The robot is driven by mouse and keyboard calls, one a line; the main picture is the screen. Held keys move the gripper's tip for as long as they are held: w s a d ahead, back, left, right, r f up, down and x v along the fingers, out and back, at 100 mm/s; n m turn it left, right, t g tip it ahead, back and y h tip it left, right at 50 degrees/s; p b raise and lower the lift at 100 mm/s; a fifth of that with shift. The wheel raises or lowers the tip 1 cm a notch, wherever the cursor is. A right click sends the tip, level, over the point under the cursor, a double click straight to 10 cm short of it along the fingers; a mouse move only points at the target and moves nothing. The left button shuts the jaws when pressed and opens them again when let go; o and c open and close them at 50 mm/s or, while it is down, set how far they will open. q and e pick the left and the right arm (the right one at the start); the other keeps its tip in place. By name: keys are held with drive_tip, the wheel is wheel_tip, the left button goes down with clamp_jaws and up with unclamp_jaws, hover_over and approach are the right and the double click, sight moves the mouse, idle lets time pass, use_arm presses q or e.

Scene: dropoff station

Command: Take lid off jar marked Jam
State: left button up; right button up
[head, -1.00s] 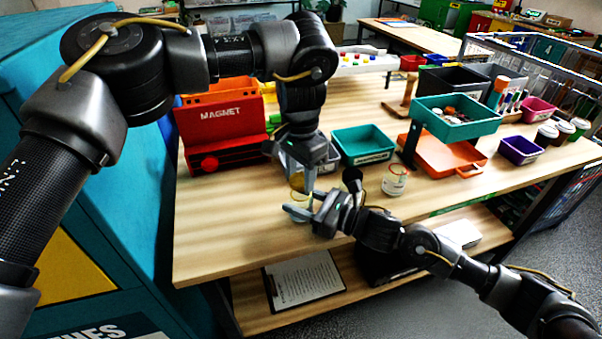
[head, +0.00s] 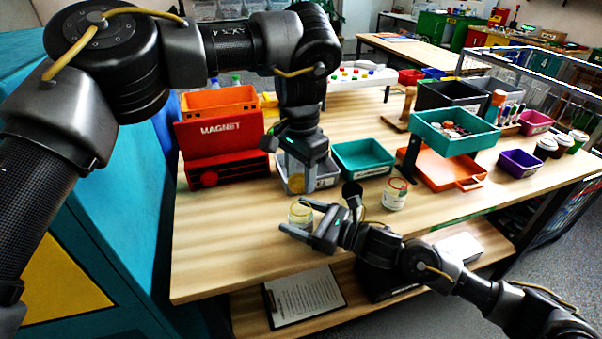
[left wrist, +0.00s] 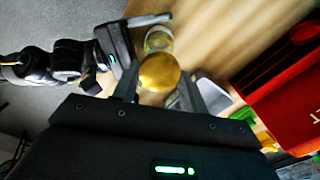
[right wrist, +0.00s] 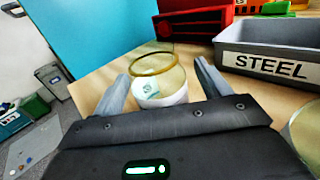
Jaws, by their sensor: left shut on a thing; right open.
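A clear glass jar (head: 300,216) with a pale label stands lidless on the wooden table. Its yellowish rim and open mouth show in the right wrist view (right wrist: 160,72); I cannot read the label. My left gripper (head: 299,182) is above the jar and is shut on a round gold lid (left wrist: 160,72), held clear of the jar.
Another jar (head: 395,194) stands to the right. A grey bin marked STEEL (right wrist: 270,60) and a teal bin (head: 362,158) stand behind. A red MAGNET box (head: 222,150) is at the back left. The table's front left is clear.

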sight(301, 180)
drive_tip(key=shift+d, duration=0.1)
use_arm(q)
wheel_tip(301, 180, down, 3)
drive_tip(key=b, duration=0.3)
use_arm(e)
drive_tip(key=v, duration=1)
drive_tip(key=shift+d+f, duration=0.1)
drive_tip(key=shift+d, duration=0.05)
use_arm(q)
drive_tip(key=shift+f, duration=0.1)
use_arm(e)
drive_tip(key=shift+v, duration=0.75)
use_arm(q)
drive_tip(key=shift+d, duration=0.1)
use_arm(e)
drive_tip(key=shift+s+d, duration=0.1)
drive_tip(key=shift+s, duration=0.05)
